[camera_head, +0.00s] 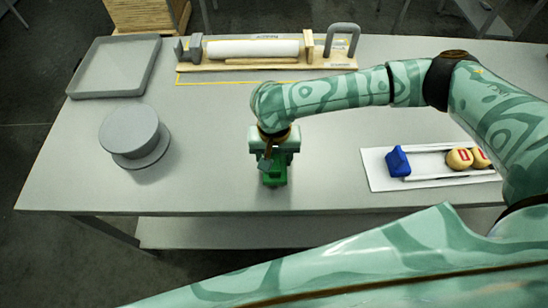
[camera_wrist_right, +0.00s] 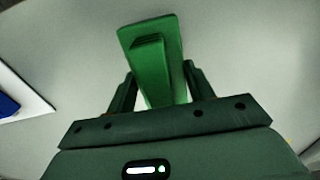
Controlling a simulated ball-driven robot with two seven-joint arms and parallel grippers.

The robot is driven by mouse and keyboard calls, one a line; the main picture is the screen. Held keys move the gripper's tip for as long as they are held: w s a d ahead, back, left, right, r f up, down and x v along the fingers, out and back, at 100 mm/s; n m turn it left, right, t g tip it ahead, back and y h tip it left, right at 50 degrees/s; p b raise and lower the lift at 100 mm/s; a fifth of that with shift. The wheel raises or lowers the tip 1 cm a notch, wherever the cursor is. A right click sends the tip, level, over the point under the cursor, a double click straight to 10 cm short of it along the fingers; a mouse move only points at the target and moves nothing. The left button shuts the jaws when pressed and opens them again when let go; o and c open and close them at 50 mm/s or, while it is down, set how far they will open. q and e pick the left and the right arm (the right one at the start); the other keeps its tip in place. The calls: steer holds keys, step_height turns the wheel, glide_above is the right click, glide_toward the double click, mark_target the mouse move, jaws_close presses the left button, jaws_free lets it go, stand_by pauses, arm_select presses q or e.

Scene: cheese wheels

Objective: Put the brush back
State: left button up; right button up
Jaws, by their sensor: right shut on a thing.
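The green brush (camera_head: 275,177) is in my right gripper (camera_head: 272,158), over the front middle of the grey table. In the right wrist view the brush (camera_wrist_right: 152,65) shows as a green plate with a raised ridge or handle, between the two dark fingers (camera_wrist_right: 157,88). The fingers are shut on it. Its underside is hidden, and I cannot tell whether it touches the table. My left gripper is in neither view.
Right of the gripper lies a white board (camera_head: 385,182) with rails, a blue block (camera_head: 398,162) and cheese wheels (camera_head: 459,158). Left stands a round grey stand (camera_head: 130,130). Behind are an empty grey tray (camera_head: 115,67) and a wooden rack (camera_head: 225,64) with a white roll (camera_head: 252,49).

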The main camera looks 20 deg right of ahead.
steer(key=shift+r, duration=0.1)
steer(key=o, duration=0.9)
step_height(320, 180, up, 12)
steer(key=p, duration=0.5)
